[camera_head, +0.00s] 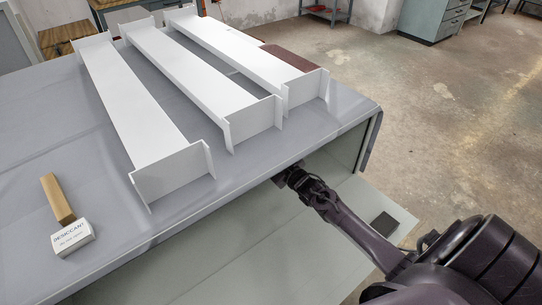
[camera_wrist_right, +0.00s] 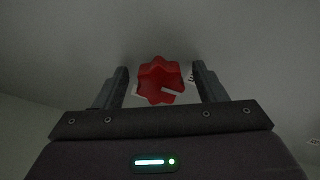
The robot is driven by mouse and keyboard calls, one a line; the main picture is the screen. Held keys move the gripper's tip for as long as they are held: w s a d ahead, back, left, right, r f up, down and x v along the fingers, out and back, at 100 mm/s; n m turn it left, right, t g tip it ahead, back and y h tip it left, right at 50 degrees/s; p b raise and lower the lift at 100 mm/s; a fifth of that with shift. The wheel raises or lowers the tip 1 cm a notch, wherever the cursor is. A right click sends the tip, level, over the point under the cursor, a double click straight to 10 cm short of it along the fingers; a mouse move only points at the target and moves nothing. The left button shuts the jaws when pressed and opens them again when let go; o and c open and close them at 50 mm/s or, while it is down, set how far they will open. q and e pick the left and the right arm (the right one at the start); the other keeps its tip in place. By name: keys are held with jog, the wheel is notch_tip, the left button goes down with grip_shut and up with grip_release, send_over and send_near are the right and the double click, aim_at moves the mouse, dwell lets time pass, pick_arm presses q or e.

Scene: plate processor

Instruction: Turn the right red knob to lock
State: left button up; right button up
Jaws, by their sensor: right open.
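The red knob (camera_wrist_right: 160,80) has a lobed, star-like rim and a pale slot-like mark on its face. In the right wrist view it sits between the two fingers of my right gripper (camera_wrist_right: 163,84). The fingers stand apart on either side of it, with a gap showing on both sides. In the head view my right gripper (camera_head: 290,175) reaches under the front edge of the table, and its fingertips and the knob are hidden there. My left gripper does not show.
Several long white beams (camera_head: 140,105) lie on the grey table (camera_head: 40,135). A wooden block (camera_head: 57,198) and a small white desiccant box (camera_head: 73,238) rest at the left. The table's front edge overhangs my right gripper. Open floor (camera_head: 460,120) lies at the right.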

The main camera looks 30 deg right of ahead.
jog(key=c, duration=1)
jog(key=shift+o, duration=0.2)
jog(key=shift+m, duration=0.4)
jog(key=m+p, duration=0.1)
jog(key=m, duration=0.2)
jog(key=shift+m, duration=0.4)
jog(key=m+p, duration=0.1)
jog(key=m, duration=0.3)
jog(key=shift+m, duration=0.3)
jog(key=m+p, duration=0.1)
jog(key=m, duration=0.4)
jog(key=shift+p, duration=0.3)
jog(key=shift+m+p, duration=0.35)
jog(key=shift+m, duration=1.65)
